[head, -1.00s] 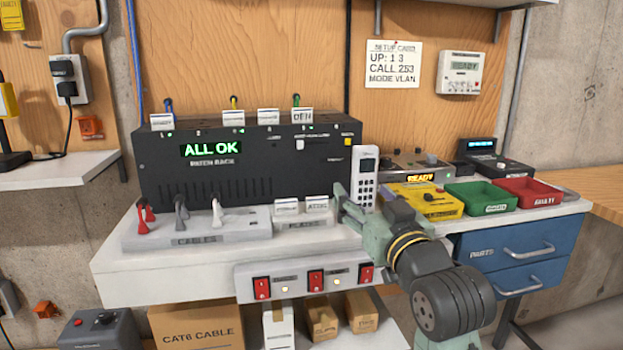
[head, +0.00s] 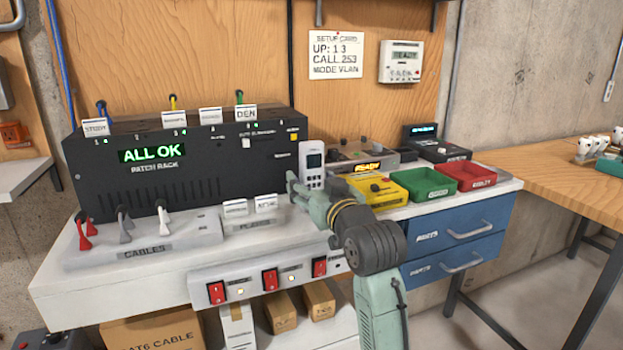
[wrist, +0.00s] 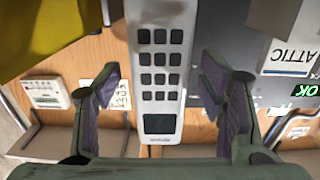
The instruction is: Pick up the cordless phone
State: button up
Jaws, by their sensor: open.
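The cordless phone (head: 312,165) is a pale upright handset with a dark keypad and small screen. It stands on the white bench between the patch rack and the yellow tray. My gripper (head: 300,190) is in front of it, low and slightly left in the head view. In the wrist view the phone (wrist: 160,75) appears upside down between the two spread fingers of my gripper (wrist: 168,85), with a gap on each side. The gripper is open and holds nothing. The phone's lower end is cut off in the wrist view and partly hidden by the gripper in the head view.
The black patch rack (head: 190,165) reading ALL OK stands left. The yellow tray (head: 385,203), green tray (head: 430,193) and red tray (head: 478,184) stand right. The PLATES holder (head: 250,222) is just left of the gripper. A wooden table (head: 550,185) is at far right.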

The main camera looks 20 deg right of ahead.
jog(key=shift+w, duration=0.55)
jog(key=shift+c, duration=0.5)
jog(key=c, duration=1.3)
